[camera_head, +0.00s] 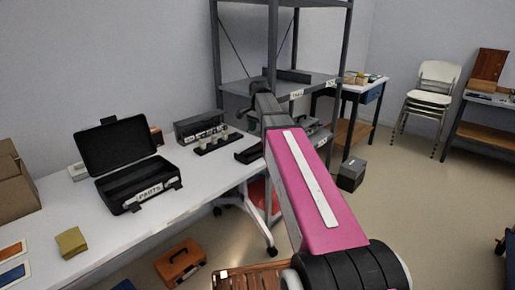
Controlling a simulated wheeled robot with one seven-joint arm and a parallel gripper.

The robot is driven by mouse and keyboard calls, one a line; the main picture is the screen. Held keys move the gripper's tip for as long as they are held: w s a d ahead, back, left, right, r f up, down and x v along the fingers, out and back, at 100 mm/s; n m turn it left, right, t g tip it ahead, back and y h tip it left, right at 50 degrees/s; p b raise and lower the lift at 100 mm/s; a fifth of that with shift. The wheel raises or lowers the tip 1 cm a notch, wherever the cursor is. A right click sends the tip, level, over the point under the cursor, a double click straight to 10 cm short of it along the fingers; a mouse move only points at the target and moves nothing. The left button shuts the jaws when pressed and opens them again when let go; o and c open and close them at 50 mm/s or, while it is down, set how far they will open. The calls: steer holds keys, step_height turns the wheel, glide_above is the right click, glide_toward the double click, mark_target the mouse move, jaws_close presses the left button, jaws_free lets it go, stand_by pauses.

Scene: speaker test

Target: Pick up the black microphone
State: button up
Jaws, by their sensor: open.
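I cannot pick out a black microphone with certainty. A small black object (249,154) lies at the table's right end, partly behind my pink arm; its shape is too unclear to name. My gripper (251,103) is small and dark at the far end of the arm, in front of the shelf rack in the picture. It is open, and I see nothing held in it. The arm hides part of the table's right end and the rack behind.
The white table (130,225) holds an open black case (133,180) labelled PARTS, a dark box (199,126), a black holder with small pieces (217,144), a yellow-green block (71,243) and cardboard boxes (14,185). A metal rack (215,45) stands behind. The front middle of the table is clear.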

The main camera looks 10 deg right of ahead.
mark_target(259, 143)
steer(key=shift+f, duration=4)
steer(key=c, duration=1.1)
steer(key=shift+r, duration=0.2)
